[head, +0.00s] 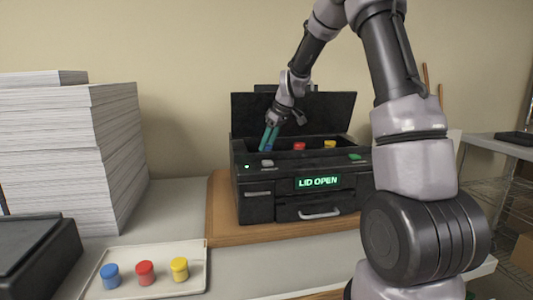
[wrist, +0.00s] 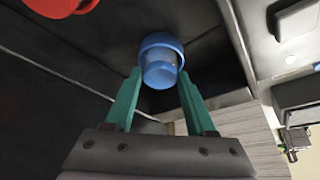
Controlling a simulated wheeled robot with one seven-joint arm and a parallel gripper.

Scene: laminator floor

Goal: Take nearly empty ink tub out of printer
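The printer (head: 254,209) is black with its lid raised, and its display reads LID OPEN. Inside it are a red tub (head: 299,147), a yellow tub (head: 330,145) and, at the left, a blue tub (head: 268,149). My gripper (head: 267,141) reaches down into the left of the opening at the blue tub. In the wrist view the blue tub (wrist: 160,62) is between the tips of my green fingers (wrist: 160,75). Whether they press on it or only flank it I cannot tell. How much ink each tub holds is not visible.
A pale tray (head: 134,261) at the front left holds blue (head: 109,275), red (head: 145,272) and yellow (head: 180,269) tubs. Tall paper stacks (head: 70,150) stand left of the printer. A wooden board (head: 226,222) lies under it. The raised lid (head: 335,112) stands behind my gripper.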

